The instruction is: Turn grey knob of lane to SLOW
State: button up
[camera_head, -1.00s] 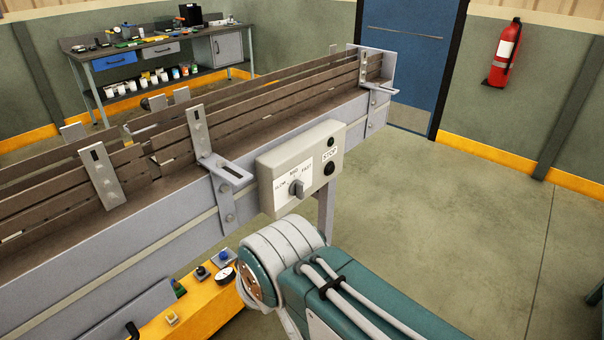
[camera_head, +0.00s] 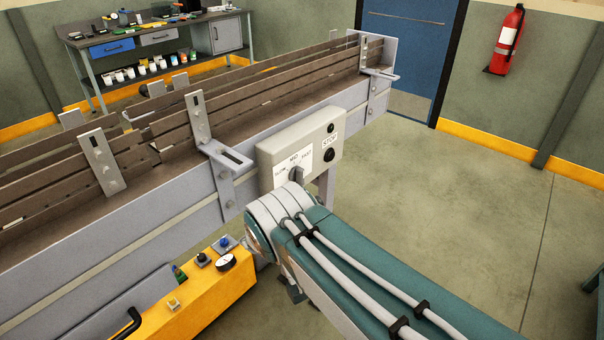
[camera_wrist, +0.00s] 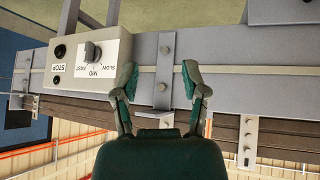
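The grey knob (camera_head: 297,175) sits on a white label reading SLOW, MID and FAST, on the grey control box (camera_head: 268,181) at the conveyor's side. Its pointer looks to be near MID, but is too small to tell surely. In the wrist view, which is upside down, the knob (camera_wrist: 92,50) is left of my gripper on the control box (camera_wrist: 75,100). My gripper (camera_wrist: 159,77) is open and empty, its two green fingers apart in front of the conveyor's side rail and a bracket. It does not touch the knob. My arm hides the gripper in the head view.
The STOP label (camera_head: 329,142) and black buttons are on the box's right part. A metal bracket (camera_head: 222,155) juts out left of the box. A yellow box (camera_head: 205,295) with small parts stands below the conveyor. Open floor (camera_head: 450,190) lies to the right.

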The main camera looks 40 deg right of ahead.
jog(key=w+d+t+h, duration=0.3)
jog(key=w+d, duration=0.6)
jog(key=d, duration=0.4)
jog(key=n+t+y, duration=0.3)
jog(key=t+y, duration=0.4)
jog(key=y, duration=0.1)
send_near(303, 172)
jog(key=w, duration=0.3)
jog(key=w+a, duration=0.1)
jog(key=w, duration=0.6)
jog(key=shift+w+a+f, duration=0.2)
jog(key=shift+a+f, duration=0.05)
jog(key=shift+a, duration=0.05)
jog(key=shift+s, duration=0.1)
grip_shut()
